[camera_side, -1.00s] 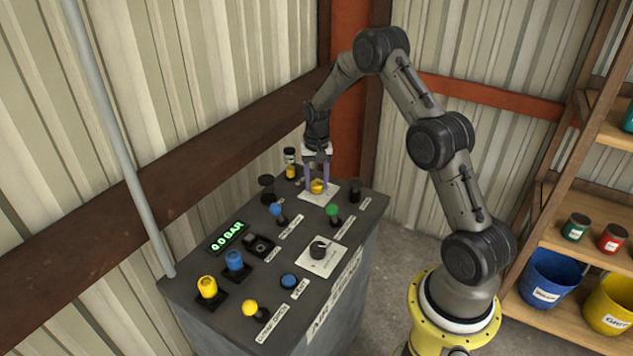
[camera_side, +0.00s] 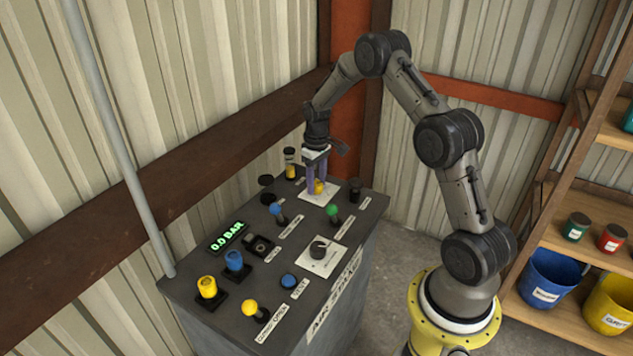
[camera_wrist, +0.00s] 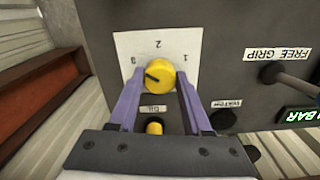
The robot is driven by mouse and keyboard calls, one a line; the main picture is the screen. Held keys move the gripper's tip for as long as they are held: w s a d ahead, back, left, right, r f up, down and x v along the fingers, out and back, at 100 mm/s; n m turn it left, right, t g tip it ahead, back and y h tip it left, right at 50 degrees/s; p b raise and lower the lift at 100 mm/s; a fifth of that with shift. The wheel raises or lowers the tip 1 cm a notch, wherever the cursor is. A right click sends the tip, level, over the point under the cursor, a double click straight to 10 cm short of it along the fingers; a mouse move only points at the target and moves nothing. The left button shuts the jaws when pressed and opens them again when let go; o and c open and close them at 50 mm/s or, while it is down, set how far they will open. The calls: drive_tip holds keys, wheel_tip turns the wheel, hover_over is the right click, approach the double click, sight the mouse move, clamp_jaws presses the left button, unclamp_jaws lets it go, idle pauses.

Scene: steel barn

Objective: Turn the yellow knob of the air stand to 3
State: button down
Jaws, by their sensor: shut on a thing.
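The yellow knob (camera_wrist: 160,74) sits on a white plate (camera_wrist: 128,42) with the numbers 1, 2 and what looks like 3, printed upside down in the wrist view. A dark mark on the knob points left, roughly toward the left number and slightly below it. My gripper (camera_wrist: 161,84) has its purple fingers on either side of the knob and is shut on it. In the side view, my gripper (camera_side: 317,190) reaches down at the back of the air stand (camera_side: 210,265), and its fingers partly hide the yellow knob (camera_side: 319,186).
The stand's display (camera_side: 227,237) reads 0.0 BAR. A green-topped lever (camera_side: 333,211), a blue-topped lever (camera_side: 276,210) and a black post (camera_side: 354,189) stand close to the gripper. A steel wall rail (camera_side: 215,140) runs behind.

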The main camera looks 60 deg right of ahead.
sight(316, 183)
drive_tip(key=shift+n, duration=0.5)
drive_tip(key=shift+c, duration=1.7)
unclamp_jaws()
drive_tip(key=shift+r, duration=0.1)
wheel_tip(316, 183, up, 14)
